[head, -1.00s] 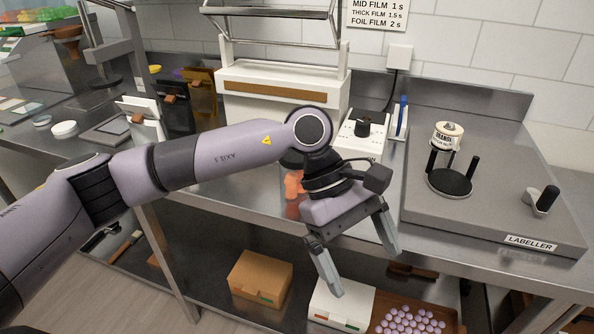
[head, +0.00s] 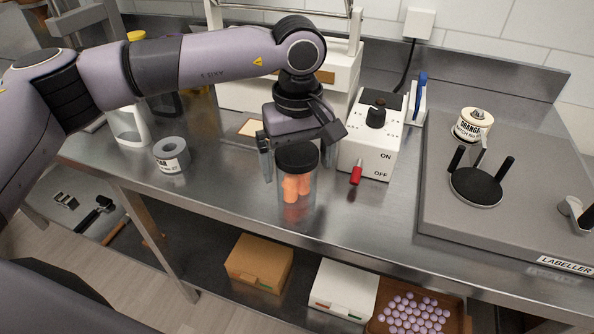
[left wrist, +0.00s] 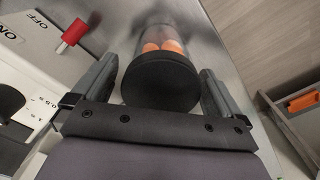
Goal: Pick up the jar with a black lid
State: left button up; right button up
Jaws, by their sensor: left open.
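The jar (head: 297,184) is clear with a black lid and orange pieces inside. It stands upright on the steel counter near its front edge. My left gripper (head: 298,160) is open just above and behind the jar in the head view. In the left wrist view the black lid (left wrist: 161,82) lies between the two open fingers (left wrist: 160,90), with a small gap visible on each side. My right gripper is not in view.
A white control box (head: 370,150) with a red lever stands close to the right of the jar. The labeller (head: 540,215) fills the right side. Boxes (head: 259,263) sit on the lower shelf.

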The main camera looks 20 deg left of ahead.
pick_arm(q)
notch_tip(320, 180, down, 3)
jog(key=shift+f, duration=0.2)
jog(key=shift+c, duration=0.3)
jog(key=c, duration=1)
jog(key=shift+o, duration=0.2)
jog(key=shift+r, duration=0.1)
notch_tip(320, 180, up, 20)
jog(key=shift+b, duration=0.45)
